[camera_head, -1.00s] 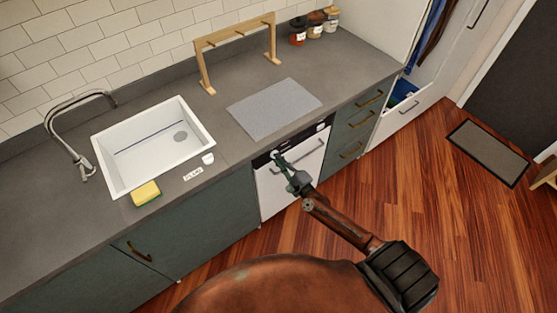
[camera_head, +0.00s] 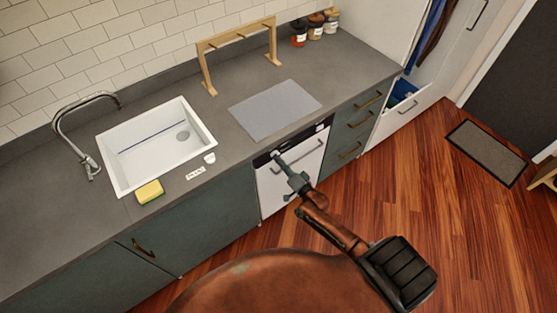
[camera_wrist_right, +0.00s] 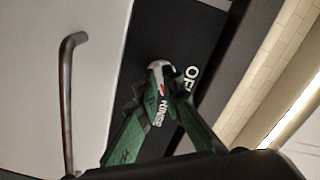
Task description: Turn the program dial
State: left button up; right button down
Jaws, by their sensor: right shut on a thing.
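The program dial (camera_wrist_right: 160,66) is a small round light knob on the black control strip of the white dishwasher. In the head view the dishwasher (camera_head: 290,178) stands under the counter, with its dark panel (camera_head: 308,142) along the top edge. My right gripper (camera_wrist_right: 163,85) has its green fingers closed on the dial and partly hides it. In the head view my right gripper (camera_head: 279,158) reaches the left part of the panel. White lettering, with "RINSE" readable, shows around and between the fingers. My left gripper does not show.
The dishwasher's bar handle (camera_wrist_right: 68,100) runs beside the panel. Above are the grey counter (camera_head: 222,130), a white sink (camera_head: 118,165), a yellow sponge (camera_head: 149,192) and a grey mat (camera_head: 275,109). Drawers (camera_head: 352,128) stand to the right. Wooden floor (camera_head: 420,200) is clear in front.

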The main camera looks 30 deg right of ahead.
jog(key=n+p, duration=0.1)
jog(key=n, duration=0.5)
jog(key=shift+f+n, duration=0.15)
jog(key=shift+n, duration=0.15)
jog(key=n, duration=0.4)
jog(key=shift+d+n, duration=0.15)
jog(key=shift+n, duration=0.25)
jog(key=c, duration=2.1)
grip_release()
jog(key=s, duration=0.8)
jog(key=s+d, duration=0.1)
jog(key=s, duration=0.3)
